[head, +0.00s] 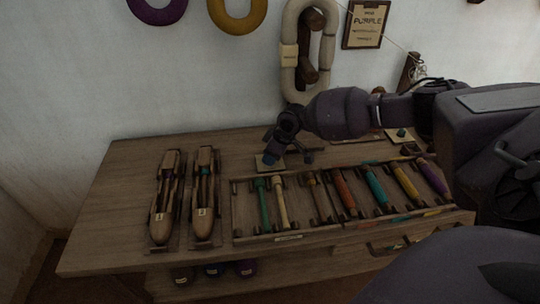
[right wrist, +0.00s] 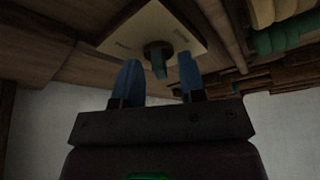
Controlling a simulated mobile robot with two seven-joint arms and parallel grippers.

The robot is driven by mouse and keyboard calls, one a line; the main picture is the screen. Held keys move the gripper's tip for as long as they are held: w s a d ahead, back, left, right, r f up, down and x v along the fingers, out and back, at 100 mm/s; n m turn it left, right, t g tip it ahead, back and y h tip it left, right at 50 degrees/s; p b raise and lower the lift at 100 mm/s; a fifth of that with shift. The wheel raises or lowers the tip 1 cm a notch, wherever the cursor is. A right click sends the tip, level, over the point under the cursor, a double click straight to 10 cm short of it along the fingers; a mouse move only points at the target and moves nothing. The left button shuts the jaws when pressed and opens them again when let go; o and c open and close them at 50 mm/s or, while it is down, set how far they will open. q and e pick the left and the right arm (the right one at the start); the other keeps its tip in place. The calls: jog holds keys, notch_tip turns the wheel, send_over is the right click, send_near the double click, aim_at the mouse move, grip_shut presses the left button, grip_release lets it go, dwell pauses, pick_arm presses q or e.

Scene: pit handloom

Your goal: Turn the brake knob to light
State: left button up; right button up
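A pale square plate with a dark knob stands on the wooden bench. In the right wrist view the plate (right wrist: 130,32) is close, and its knob (right wrist: 158,60) has a small blue-grey bar. In the head view the plate (head: 262,165) is partly hidden by my right gripper (head: 289,158). In the right wrist view this gripper (right wrist: 159,78) is open, with its blue fingertips on either side of the knob and visible gaps to it. I cannot tell whether the tips reach the knob's depth. The plate's markings are too dim to read. My left gripper is not in view.
A rack of coloured bobbins (head: 297,233) lies just in front of the plate. Two wooden shuttles (head: 160,228) are at the left. Another plate with a blue knob (head: 401,133) is at the back right. A cream yarn hank (head: 291,70) hangs on the wall behind.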

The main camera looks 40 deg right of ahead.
grip_shut()
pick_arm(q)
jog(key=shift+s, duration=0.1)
pick_arm(e)
jog(key=shift+r, duration=0.1)
